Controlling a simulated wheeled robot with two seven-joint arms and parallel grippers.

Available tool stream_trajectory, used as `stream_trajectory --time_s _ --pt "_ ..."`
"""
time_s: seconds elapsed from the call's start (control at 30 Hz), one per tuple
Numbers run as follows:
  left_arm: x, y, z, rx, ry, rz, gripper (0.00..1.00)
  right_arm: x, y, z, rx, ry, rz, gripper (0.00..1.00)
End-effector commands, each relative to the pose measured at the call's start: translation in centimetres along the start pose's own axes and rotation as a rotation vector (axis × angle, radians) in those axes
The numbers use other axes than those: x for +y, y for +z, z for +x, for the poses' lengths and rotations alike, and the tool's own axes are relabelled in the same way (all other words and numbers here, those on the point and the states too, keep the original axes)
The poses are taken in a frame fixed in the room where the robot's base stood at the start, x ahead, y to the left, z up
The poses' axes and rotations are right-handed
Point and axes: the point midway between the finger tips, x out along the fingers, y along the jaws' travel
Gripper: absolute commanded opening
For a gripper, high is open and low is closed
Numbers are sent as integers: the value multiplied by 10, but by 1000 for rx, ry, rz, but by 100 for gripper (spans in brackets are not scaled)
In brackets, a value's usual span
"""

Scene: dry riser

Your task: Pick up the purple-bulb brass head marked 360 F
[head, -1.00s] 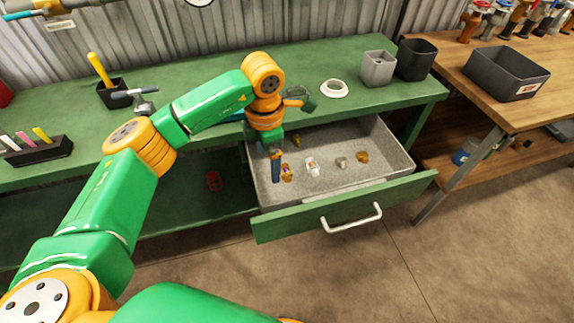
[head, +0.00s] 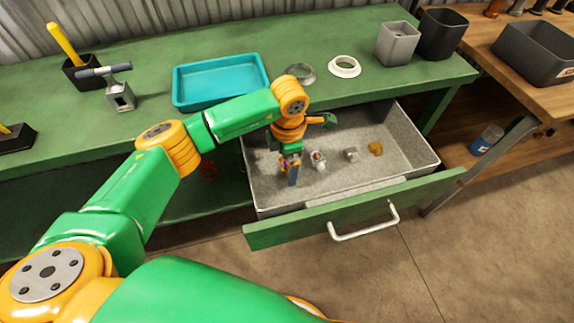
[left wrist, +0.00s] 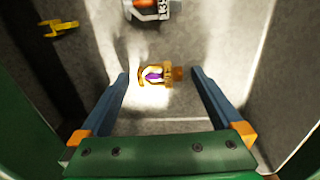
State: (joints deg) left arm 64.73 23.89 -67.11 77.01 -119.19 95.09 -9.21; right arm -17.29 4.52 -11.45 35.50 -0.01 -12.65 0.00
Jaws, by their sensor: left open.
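The purple-bulb brass head (left wrist: 158,75) lies on the grey drawer floor in the left wrist view, between my open fingers and a little beyond their tips. No 360 F marking can be read on it. In the head view the brass head (head: 284,164) is partly hidden beside my finger. My left gripper (left wrist: 162,80) is open and empty; in the head view it (head: 292,172) points down into the open drawer (head: 380,188). I cannot see my right gripper.
A white-and-orange piece (head: 318,160), a small grey piece (head: 351,154) and a brass piece (head: 375,148) lie to the right in the drawer. The drawer walls stand close around my gripper. A teal tray (head: 220,78) and two rings sit on the bench above.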

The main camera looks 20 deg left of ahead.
Motion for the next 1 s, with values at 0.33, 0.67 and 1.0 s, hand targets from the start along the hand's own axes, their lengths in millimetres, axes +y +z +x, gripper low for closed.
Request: stream_trajectory --time_s 0.33,0.67,1.0 --pt "0 0 0 0 0 -1 14 0 0 0 1 1 0 50" --pt "1 0 -5 -1 1 -1 2 1 -1 0 2 1 0 50" --pt "-19 28 -76 -5 5 6 2 1 -1 1 3 2 -1 50"
